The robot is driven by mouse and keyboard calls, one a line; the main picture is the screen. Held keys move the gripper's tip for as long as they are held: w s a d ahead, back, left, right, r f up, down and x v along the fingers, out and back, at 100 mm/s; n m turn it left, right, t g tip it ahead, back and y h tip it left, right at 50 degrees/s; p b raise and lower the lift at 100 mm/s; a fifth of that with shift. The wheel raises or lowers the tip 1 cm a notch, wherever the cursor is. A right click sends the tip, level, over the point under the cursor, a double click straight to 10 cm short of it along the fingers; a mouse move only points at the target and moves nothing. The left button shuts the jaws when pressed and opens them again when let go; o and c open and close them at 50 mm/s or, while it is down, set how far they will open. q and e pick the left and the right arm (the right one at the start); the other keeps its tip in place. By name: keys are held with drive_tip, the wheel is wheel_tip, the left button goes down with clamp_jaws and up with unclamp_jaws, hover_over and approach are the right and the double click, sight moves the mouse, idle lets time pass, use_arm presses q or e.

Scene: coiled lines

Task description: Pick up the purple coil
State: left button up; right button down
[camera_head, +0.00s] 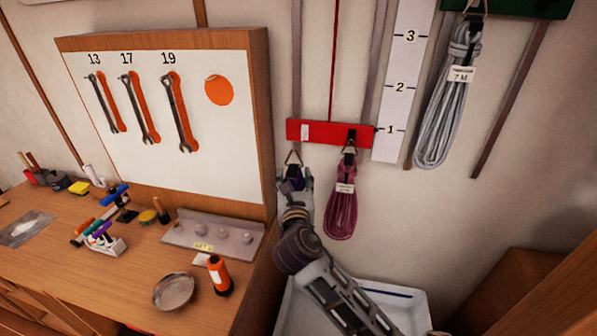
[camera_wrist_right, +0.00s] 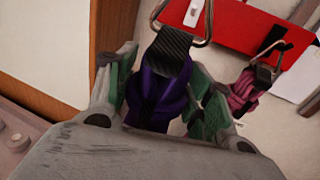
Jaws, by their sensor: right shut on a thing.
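The purple coil (camera_wrist_right: 158,95) hangs by a dark strap from a metal ring at the left end of the red rail (camera_head: 330,132). In the head view only its top (camera_head: 294,172) shows, just above my right gripper (camera_head: 295,186); the gripper and arm hide the rest. In the right wrist view my right gripper (camera_wrist_right: 165,108) has its green-padded fingers on both sides of the coil, just below the strap, shut on it. The strap is still on the ring. My left gripper is not in view.
A magenta coil (camera_head: 342,205) hangs close to the right of my gripper. A grey coil (camera_head: 447,95) hangs further right. The wooden tool board (camera_head: 268,130) stands close on the left. A white tray (camera_head: 420,310) lies below my arm.

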drive_tip(key=s+a, duration=0.1)
drive_tip(key=s, duration=0.5)
drive_tip(key=shift+s+a+b, duration=0.15)
drive_tip(key=shift+s+b, duration=0.15)
drive_tip(key=shift+s, duration=0.05)
drive_tip(key=shift+w, duration=0.1)
idle(0.4)
